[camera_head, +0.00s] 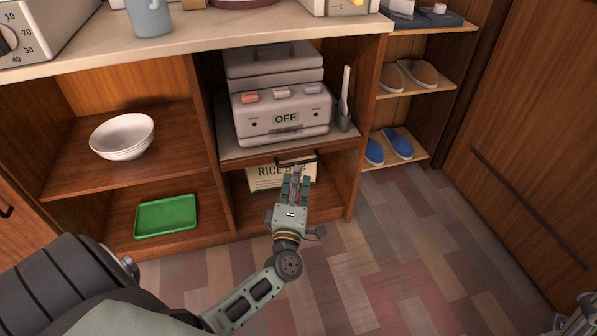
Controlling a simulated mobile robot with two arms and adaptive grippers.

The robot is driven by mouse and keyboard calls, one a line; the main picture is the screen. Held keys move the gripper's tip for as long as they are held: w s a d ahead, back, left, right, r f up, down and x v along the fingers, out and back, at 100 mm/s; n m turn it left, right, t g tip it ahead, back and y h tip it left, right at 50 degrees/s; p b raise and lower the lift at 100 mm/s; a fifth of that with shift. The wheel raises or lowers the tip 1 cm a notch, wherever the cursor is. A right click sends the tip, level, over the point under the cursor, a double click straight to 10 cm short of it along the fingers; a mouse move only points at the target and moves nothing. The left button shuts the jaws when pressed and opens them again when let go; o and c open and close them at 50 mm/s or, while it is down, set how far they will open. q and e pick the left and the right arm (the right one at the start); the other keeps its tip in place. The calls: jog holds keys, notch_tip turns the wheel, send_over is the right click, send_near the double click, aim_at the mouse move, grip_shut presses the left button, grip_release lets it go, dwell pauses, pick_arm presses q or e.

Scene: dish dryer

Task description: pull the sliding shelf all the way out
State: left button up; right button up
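The sliding shelf (244,157) is a board in the middle bay of the wooden cabinet, under the counter. Its front edge looks about level with the cabinet front. A dark bar handle (312,156) is on its front edge. A grey appliance (262,118) marked OFF stands on it. My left gripper (296,175) points at the handle from the front, with its fingertips at or just below the bar. I cannot tell whether the fingers close around it. My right gripper (580,318) shows only partly at the lower right corner.
A utensil holder (343,120) stands beside the appliance. A rice bag (262,180) is below the shelf. White bowls (122,137) and a green tray (165,216) are on left shelves, slippers (398,143) on right ones. The floor (400,250) in front is clear.

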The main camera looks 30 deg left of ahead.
pick_arm(q)
jog(key=shift+b+x, duration=0.4)
jog(key=shift+x, duration=1.6)
jog(key=shift+f, duration=0.1)
grip_shut()
